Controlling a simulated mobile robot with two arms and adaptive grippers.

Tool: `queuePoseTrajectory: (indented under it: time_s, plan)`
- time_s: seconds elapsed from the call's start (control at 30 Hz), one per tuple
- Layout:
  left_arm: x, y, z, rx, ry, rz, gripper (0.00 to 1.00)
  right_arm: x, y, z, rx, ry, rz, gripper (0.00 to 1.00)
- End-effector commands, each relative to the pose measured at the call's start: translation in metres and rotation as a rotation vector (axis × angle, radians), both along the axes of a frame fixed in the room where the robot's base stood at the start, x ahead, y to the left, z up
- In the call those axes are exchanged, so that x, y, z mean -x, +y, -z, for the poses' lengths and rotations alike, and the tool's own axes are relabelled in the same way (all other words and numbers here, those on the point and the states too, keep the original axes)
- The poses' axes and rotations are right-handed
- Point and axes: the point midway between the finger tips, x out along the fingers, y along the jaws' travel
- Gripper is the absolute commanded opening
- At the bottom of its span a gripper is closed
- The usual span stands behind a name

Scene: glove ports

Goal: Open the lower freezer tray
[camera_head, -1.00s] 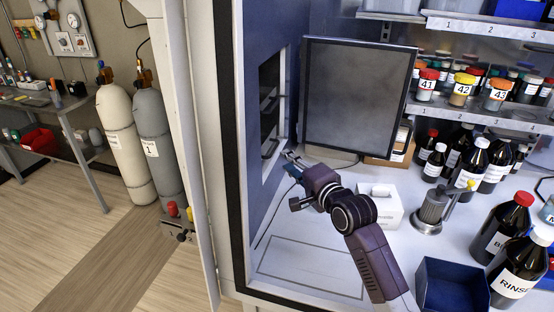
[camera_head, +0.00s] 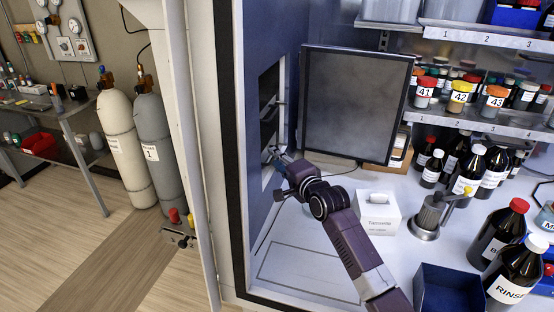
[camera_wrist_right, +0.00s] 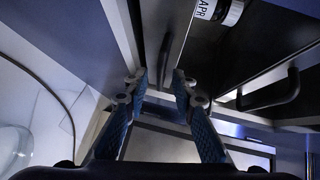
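The freezer opening (camera_head: 269,115) is in the blue left wall and holds dark trays, one above the other. The upper tray's handle (camera_head: 268,112) shows there. The lower tray is mostly hidden behind my right gripper (camera_head: 271,155), which is at the lower part of the opening. In the right wrist view, my right gripper's (camera_wrist_right: 158,75) blue fingers are apart. A dark bar, perhaps a tray handle (camera_wrist_right: 163,62), shows between the fingertips; I cannot tell whether they touch it. Another dark handle (camera_wrist_right: 272,94) lies to the right. My left gripper is not in view.
A dark screen (camera_head: 357,105) stands just right of the opening. The front left worktop (camera_head: 305,265) is clear.

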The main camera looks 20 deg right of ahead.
Motion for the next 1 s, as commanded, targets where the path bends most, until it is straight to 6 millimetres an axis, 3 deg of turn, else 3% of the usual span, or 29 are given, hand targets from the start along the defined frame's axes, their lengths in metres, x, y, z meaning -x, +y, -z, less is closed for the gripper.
queuePoseTrajectory:
  time_s: [0.07, 0.3, 0.77, 1.0]
  plan:
    - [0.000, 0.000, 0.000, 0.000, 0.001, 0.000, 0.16, 0.000, 0.000, 0.000, 0.000, 0.000, 0.000, 0.23]
    - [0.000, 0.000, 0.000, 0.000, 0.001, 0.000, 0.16, 0.000, 0.000, 0.000, 0.000, 0.000, 0.000, 0.00]
    - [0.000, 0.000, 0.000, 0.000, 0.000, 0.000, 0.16, 0.000, -0.002, 0.001, 0.001, 0.002, 0.001, 0.00]
    - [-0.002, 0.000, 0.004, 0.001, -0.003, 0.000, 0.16, 0.002, -0.026, 0.002, 0.004, 0.003, 0.004, 0.00]
